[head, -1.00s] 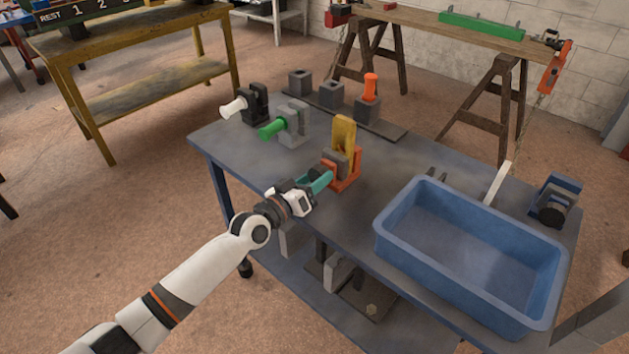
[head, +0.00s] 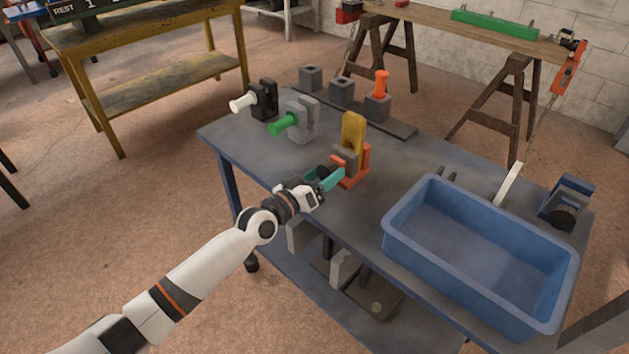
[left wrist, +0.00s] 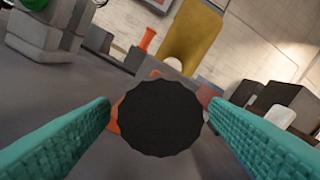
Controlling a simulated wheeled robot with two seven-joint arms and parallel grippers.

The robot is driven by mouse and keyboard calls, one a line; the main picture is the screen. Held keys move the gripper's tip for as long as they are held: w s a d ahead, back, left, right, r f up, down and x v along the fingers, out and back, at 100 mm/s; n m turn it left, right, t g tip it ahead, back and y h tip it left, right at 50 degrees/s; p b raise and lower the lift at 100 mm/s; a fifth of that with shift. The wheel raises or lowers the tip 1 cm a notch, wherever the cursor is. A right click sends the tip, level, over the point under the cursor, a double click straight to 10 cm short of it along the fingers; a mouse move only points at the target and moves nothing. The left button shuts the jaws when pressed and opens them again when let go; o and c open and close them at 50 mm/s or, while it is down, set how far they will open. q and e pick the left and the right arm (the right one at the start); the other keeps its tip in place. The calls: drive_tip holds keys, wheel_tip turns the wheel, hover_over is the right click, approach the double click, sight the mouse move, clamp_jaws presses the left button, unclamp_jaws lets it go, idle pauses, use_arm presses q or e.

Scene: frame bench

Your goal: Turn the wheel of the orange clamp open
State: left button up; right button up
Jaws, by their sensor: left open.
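The orange clamp (head: 352,181) stands on the blue-grey table with a yellow piece (head: 353,134) upright in it. Its wheel, a dark ridged disc (left wrist: 160,117), faces the left wrist camera. In the head view the wheel (head: 324,172) shows only partly beside the fingers. My left gripper (head: 332,178) is open at the clamp's near side. In the left wrist view its teal fingers stand on both sides of the wheel, with a gap at the right and a narrow one at the left; whether either touches is unclear. My right gripper is not in view.
A blue bin (head: 478,258) takes up the table's right part. Behind the clamp stand a grey clamp with a green handle (head: 284,124), a black one with a white handle (head: 243,102), and a rack with an orange-topped block (head: 377,106). A dark blue clamp (head: 567,202) stands far right.

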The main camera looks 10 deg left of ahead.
use_arm(q)
drive_tip(key=v, duration=1.2)
drive_tip(key=a+f+n+g+y+p, duration=0.1)
drive_tip(key=a+f+y, duration=0.2)
drive_tip(key=f, duration=0.6)
drive_tip(key=a+f+g+y+p, duration=0.15)
drive_tip(key=a+f, duration=0.25)
drive_tip(key=f, duration=0.5)
drive_tip(key=s+a+f+g+y+p, duration=0.1)
drive_tip(key=s+a+f+g+y, duration=0.25)
drive_tip(key=s+f, duration=0.95)
drive_tip(key=s+f+g+y+p, duration=0.1)
drive_tip(key=s+f, duration=0.4)
drive_tip(key=s, duration=0.6)
drive_tip(key=s+f+m+g, duration=0.1)
drive_tip(key=s+f+g, duration=0.3)
drive_tip(key=s, duration=0.7)
drive_tip(key=s+f+m+g+y+p, duration=0.1)
drive_tip(key=s+f+g, duration=0.1)
drive_tip(key=s+f, duration=0.6)
drive_tip(key=s, duration=0.3)
drive_tip(key=shift+g+y+p, duration=0.3)
drive_tip(key=shift+p, duration=0.05)
